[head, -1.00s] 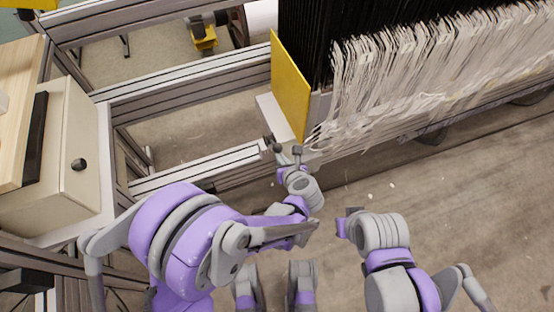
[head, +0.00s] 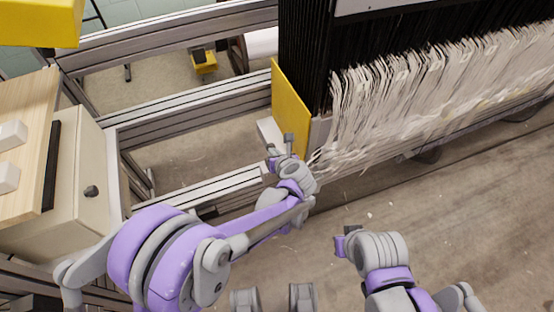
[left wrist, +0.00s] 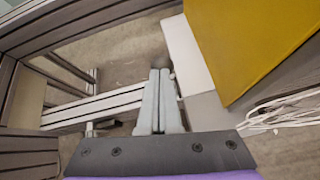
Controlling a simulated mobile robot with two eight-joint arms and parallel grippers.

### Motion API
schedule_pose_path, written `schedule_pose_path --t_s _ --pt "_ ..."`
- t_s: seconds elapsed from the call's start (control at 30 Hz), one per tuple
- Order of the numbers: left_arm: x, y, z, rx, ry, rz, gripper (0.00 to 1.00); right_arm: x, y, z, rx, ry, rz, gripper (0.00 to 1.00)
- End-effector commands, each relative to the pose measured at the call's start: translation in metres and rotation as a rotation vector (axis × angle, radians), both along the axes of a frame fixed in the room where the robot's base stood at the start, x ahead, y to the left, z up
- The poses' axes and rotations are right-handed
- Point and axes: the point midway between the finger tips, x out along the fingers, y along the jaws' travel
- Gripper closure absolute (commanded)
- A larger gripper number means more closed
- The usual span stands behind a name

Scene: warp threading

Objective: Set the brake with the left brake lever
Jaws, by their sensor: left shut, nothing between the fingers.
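My left gripper (head: 280,144) is at the end of the pale frame rail, by the lower corner of the yellow side panel (head: 291,105). In the left wrist view its two fingers (left wrist: 160,75) lie together, shut, with nothing seen held. A small dark shape shows just beyond the fingertips there and may be part of the left brake lever. The lever itself cannot be made out clearly, as the gripper covers that spot in the head view. My right gripper (head: 346,236) is over the floor at the lower middle, and its jaws are too small to read.
Hanging pale threads (head: 420,100) stretch right from the yellow panel. A white block (left wrist: 190,55) sits beside the panel, close to my left fingers. Metal rails (head: 200,115) cross at the left, near a beige cabinet (head: 75,185). The floor at right is open.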

Motion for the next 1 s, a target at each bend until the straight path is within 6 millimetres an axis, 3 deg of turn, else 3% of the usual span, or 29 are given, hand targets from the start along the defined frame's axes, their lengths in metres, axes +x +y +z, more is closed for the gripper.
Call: schedule_pose_path --t_s 0.4,1.0 --pt "0.016 0.006 0.004 0.002 -0.002 0.001 1.00 0.000 0.000 -0.001 0.000 0.000 0.000 1.00" --pt "0.018 0.007 0.005 0.003 -0.005 0.001 1.00 0.000 0.000 0.000 0.000 0.000 0.000 1.00"
